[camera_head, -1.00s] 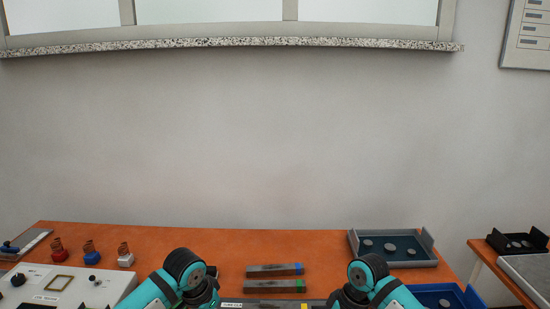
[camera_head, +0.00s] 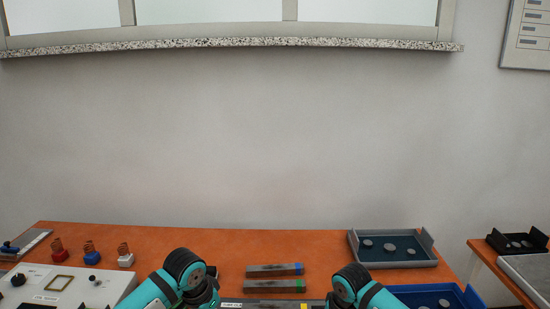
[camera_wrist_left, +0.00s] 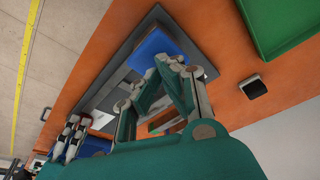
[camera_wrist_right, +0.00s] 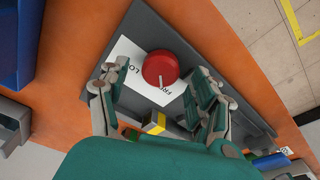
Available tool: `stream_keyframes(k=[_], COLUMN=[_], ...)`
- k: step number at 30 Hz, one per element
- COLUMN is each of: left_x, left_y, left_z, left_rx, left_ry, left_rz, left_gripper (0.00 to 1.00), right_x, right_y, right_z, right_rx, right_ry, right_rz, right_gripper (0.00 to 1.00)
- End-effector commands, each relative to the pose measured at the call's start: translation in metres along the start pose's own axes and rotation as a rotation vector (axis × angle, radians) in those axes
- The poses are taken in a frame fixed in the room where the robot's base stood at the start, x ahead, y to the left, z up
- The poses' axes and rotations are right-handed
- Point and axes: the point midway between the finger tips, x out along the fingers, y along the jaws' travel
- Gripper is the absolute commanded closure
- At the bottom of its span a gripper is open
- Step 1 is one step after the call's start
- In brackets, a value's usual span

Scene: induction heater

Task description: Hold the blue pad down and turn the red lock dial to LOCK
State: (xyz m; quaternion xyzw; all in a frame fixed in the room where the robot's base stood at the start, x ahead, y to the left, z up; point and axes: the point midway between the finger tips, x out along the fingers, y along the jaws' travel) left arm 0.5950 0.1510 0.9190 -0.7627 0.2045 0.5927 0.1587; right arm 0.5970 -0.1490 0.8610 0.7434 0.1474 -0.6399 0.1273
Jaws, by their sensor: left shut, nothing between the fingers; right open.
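The blue pad (camera_wrist_left: 158,46) sits on a grey fixture (camera_wrist_left: 112,62) in the left wrist view. My left gripper (camera_wrist_left: 168,64) is shut and empty, its tips at the pad's edge; I cannot tell whether they press it. The red lock dial (camera_wrist_right: 160,68) stands on a white label (camera_wrist_right: 126,50) in the right wrist view. Its pale mark points toward the FREE lettering; the LOCK lettering is partly covered. My right gripper (camera_wrist_right: 160,76) is open, a finger on either side of the dial, apparently not gripping it. The head view hides pad, dial and both grippers behind its lower edge.
In the head view, two dark bars (camera_head: 274,270) lie behind the fixture. A grey tray (camera_head: 402,262) and a blue tray (camera_head: 430,290) are at right, a control panel (camera_head: 85,285) at left.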

Motion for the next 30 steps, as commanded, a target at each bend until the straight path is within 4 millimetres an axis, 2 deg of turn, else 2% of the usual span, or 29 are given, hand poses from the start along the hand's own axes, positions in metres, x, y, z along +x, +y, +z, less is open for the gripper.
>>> stream_keyframes(k=[6,19,30], left_x=[0.000,0.000,0.005], left_y=[0.000,0.000,0.005], left_z=[0.000,-0.001,-0.019], left_rx=[0.000,0.000,0.000], left_ry=[0.000,0.000,0.001], left_rz=[0.000,0.000,0.001], left_gripper=[1.00,1.00,1.00], right_x=[0.012,0.013,0.013], right_y=[-0.001,-0.001,0.000], right_z=[0.002,0.002,0.002], right_rx=[0.000,-0.001,-0.001], right_ry=[0.000,0.000,0.000], right_rz=[-0.001,-0.001,-0.001], right_gripper=[0.35,0.35,0.35])
